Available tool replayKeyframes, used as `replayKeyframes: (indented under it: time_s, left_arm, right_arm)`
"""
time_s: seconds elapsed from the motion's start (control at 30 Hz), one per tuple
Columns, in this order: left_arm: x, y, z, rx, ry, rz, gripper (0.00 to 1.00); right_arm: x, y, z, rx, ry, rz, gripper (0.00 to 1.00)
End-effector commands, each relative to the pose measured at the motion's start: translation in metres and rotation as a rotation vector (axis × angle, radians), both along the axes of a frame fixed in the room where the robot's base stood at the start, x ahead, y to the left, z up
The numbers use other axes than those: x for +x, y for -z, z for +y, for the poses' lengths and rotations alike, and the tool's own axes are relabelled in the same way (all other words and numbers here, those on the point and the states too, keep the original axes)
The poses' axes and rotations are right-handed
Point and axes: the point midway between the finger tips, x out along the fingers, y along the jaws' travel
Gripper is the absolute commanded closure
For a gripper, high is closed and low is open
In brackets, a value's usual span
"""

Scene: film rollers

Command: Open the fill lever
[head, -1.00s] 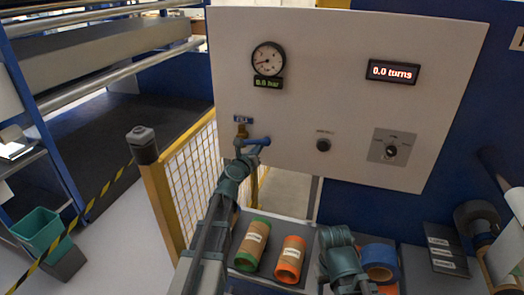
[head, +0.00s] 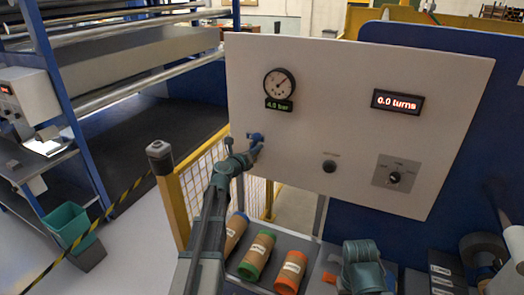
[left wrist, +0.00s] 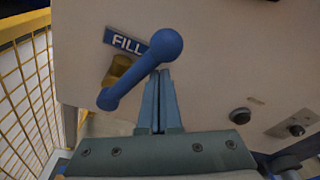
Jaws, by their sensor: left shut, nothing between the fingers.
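The blue fill lever (head: 256,136) is on the white panel, and its upper part shows beside my left gripper (head: 254,150). In the left wrist view the lever (left wrist: 140,70) slants from lower left to upper right, in front of the brass valve (left wrist: 119,66) and the FILL label (left wrist: 124,40). My left gripper (left wrist: 158,98) is shut and empty, its fingertips close below the lever's knob end; contact cannot be told. The pressure gauge (head: 279,83) has its needle pointing up right, and its readout (head: 279,105) shows 4.0 bar. My right arm shows at the bottom; its fingers cannot be made out.
The turns display (head: 397,102) reads 0.0 turns. A black button (head: 329,166) and a rotary switch (head: 395,178) are on the panel. A yellow-framed mesh guard (head: 190,190) stands left of the panel. Labelled rollers, including a green-ended one (head: 256,256), lie below.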

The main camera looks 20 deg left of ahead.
Motion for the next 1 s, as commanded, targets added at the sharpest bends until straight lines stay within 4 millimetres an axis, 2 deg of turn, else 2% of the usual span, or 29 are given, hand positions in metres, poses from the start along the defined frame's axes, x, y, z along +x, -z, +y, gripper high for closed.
replayKeyframes:
  time_s: [0.4,1.0]
  left_arm:
    - [0.001,-0.012,0.024,0.0,-0.001,0.0,1.0]
    - [0.002,-0.014,0.034,0.0,-0.006,0.0,1.0]
  right_arm:
    - [0.0,-0.012,0.0,0.001,0.003,0.0,0.5]
    - [0.0,-0.014,0.0,0.001,0.003,0.0,0.5]
